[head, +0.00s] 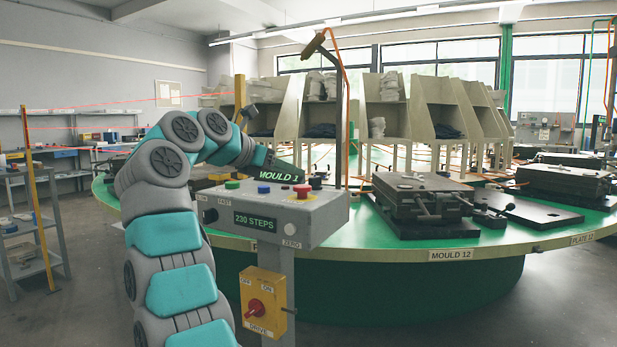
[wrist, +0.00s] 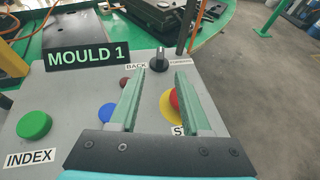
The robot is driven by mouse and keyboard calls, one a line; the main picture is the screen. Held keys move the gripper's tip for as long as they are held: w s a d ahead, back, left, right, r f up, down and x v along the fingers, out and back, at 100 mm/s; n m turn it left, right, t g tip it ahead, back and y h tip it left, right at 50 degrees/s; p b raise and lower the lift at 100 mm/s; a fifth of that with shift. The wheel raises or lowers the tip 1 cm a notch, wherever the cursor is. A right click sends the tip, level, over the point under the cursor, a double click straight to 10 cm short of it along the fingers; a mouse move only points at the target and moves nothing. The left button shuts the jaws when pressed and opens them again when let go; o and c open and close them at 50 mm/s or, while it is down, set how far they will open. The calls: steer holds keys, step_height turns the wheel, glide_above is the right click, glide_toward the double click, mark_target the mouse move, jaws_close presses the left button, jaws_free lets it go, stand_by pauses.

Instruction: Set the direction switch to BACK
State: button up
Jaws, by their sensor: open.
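The direction switch is a black knob (wrist: 160,60) at the far edge of the grey control box, beside a BACK label (wrist: 135,66). It also shows as a small black knob (head: 315,183) in the head view. I cannot tell which way its pointer is set. My gripper (wrist: 169,72) is open, with nothing between its green fingers. In the head view my fingers cannot be made out.
The control box (head: 275,221) also carries a green INDEX button (wrist: 34,124), a blue button (wrist: 108,112), a dark red button (wrist: 125,83) and a red stop button (wrist: 174,100) close to my right finger. A MOULD 1 sign (wrist: 88,55) stands at its back. The green carousel (head: 440,236) lies beyond.

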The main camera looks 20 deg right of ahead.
mark_target(310, 179)
steer(key=x, duration=0.7)
steer(key=shift+w+d+f, duration=0.1)
steer(key=shift+d+f, duration=0.15)
jaws_close()
stand_by(0.4)
